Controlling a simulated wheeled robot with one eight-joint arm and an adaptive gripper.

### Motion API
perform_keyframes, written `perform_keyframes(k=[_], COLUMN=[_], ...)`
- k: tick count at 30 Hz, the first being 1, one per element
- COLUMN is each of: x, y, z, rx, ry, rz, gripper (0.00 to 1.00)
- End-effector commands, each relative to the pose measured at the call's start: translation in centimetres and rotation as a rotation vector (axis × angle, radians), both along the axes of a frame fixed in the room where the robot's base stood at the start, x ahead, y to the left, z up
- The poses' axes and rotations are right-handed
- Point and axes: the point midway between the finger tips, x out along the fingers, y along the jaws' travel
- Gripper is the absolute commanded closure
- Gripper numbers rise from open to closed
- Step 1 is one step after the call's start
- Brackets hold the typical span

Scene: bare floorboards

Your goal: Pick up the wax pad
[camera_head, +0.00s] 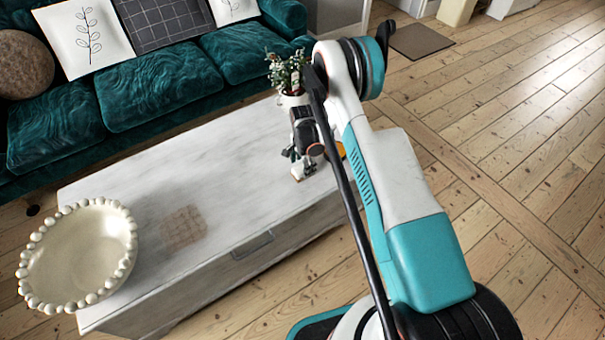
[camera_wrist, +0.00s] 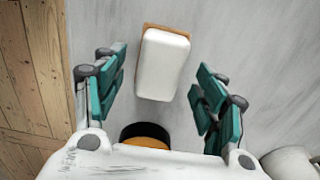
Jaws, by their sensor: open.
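A white rounded block with a brown edge, which looks like the wax pad (camera_wrist: 163,65), lies on the pale tabletop in the wrist view. It sits between and slightly beyond the spread fingers of my gripper (camera_wrist: 160,85). My gripper is open and empty, with clear gaps on both sides of the block. In the head view my gripper (camera_head: 303,152) points down over the right end of the white table (camera_head: 230,165). There the pad (camera_head: 299,174) shows only as a small pale piece by the fingertips, partly hidden.
A round orange-and-black object (camera_wrist: 145,137) stands close below the pad in the wrist view. A potted plant (camera_head: 289,78) is behind my gripper. A cream beaded bowl (camera_head: 80,255) stands at the table's left end. The table's middle is clear except for a faint brownish square patch (camera_head: 183,227).

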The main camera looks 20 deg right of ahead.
Motion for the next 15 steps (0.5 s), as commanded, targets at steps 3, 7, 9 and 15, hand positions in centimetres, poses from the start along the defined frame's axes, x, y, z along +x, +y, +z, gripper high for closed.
perform_keyframes(k=[3,7,9,15], x=[0.0,0.0,0.0,0.0], y=[0.0,0.0,0.0,0.0], z=[-2.1,-2.5,-2.4,-2.4], rx=[0.000,0.000,0.000,0.000], ry=[0.000,0.000,0.000,0.000], rz=[0.000,0.000,0.000,0.000], gripper=[0.35,0.35,0.35,0.60])
